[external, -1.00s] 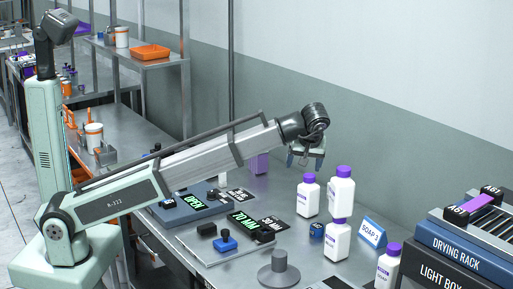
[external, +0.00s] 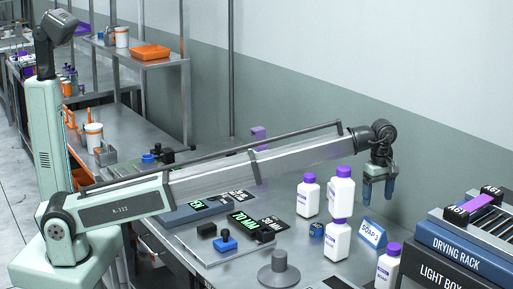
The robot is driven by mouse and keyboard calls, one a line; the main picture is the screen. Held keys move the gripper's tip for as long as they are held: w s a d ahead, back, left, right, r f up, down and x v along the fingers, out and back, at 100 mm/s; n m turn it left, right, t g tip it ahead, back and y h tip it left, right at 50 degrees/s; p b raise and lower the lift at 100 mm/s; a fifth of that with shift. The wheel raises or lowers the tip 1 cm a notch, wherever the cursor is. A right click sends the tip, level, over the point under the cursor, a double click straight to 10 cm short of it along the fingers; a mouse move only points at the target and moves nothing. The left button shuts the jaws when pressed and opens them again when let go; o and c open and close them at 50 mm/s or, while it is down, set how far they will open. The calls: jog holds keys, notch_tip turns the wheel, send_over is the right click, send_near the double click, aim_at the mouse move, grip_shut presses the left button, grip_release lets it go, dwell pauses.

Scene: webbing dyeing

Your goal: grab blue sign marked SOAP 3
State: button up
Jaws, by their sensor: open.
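The blue sign marked SOAP 3 (external: 372,234) stands tilted on the metal bench, between the white bottles and the drying rack. My gripper (external: 377,200) hangs above it with its fingers pointing down. The gripper is open and empty. The fingertips look a little above the sign's top edge and apart from it, though the exact depth gap is hard to tell. Part of the sign's upper lettering is partly covered.
White bottles with purple caps stand just left of the sign (external: 338,240), (external: 341,190), (external: 308,197), and another stands in front of it (external: 387,268). A small blue block (external: 317,230) is nearby. The drying rack (external: 465,250) stands at right.

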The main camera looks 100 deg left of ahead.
aim_at(375, 223)
notch_tip(375, 223, down, 7)
jog(key=shift+f, duration=0.1)
jog(key=shift+w+d+f, duration=0.1)
jog(key=shift+d+f, duration=0.05)
jog(key=shift+f, duration=1.2)
jog(key=shift+d+f, duration=0.1)
jog(key=shift+f, duration=1.25)
jog(key=shift+c, duration=0.2)
jog(key=c, duration=1.1)
